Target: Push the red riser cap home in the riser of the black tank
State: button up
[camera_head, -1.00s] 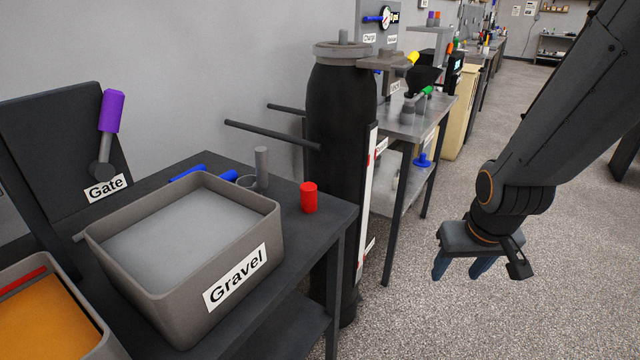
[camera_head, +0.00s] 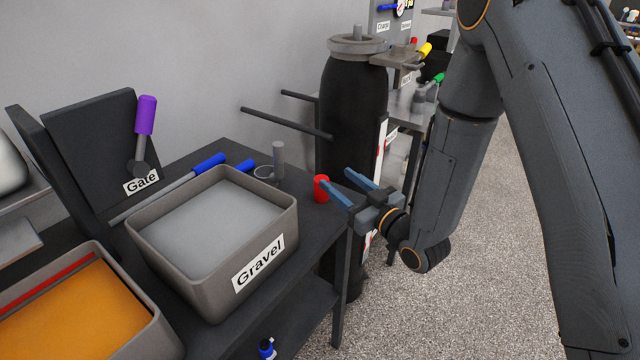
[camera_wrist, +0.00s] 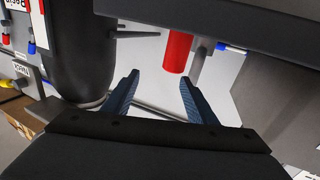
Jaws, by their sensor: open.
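The red riser cap (camera_head: 320,191) stands upright near the right edge of the dark table. The black tank (camera_head: 350,110) stands behind it, with a grey collar and a short grey stub (camera_head: 357,32) on top; whether this is the riser is unclear. My gripper (camera_head: 335,176) is open and empty, fingers pointing left at the cap. One fingertip overlaps the cap in the head view; contact cannot be told. In the wrist view, which looks upside down, the cap (camera_wrist: 177,52) lies ahead of the fingertips, nearer the right finger. The tank (camera_wrist: 80,50) is at left there.
A Gravel bin (camera_head: 215,250) fills much of the table (camera_head: 300,250). A grey post (camera_head: 279,160), a ring (camera_head: 265,173) and blue-handled tools (camera_head: 209,162) are behind it. Dark rods (camera_head: 287,123) jut from the tank's left. A Gate lever (camera_head: 144,120) stands at left. Open floor lies right.

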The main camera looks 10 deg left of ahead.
jog(key=a+f, duration=0.1)
jog(key=a+f+g+b, duration=0.1)
jog(key=shift+s+f, duration=0.3)
jog(key=shift+s, duration=0.1)
jog(key=shift+a+f+y, duration=0.15)
jog(key=shift+a+y, duration=0.15)
jog(key=shift+a, duration=0.35)
jog(key=shift+w+d+p+x, duration=0.15)
jog(key=shift+p+x, duration=0.7)
jog(key=shift+x, duration=0.95)
jog(key=shift+w+d+p+x, duration=0.15)
jog(key=shift+p+x, duration=0.65)
jog(key=shift+x, duration=1)
jog(key=shift+c, duration=0.4)
jog(key=c, duration=1.1)
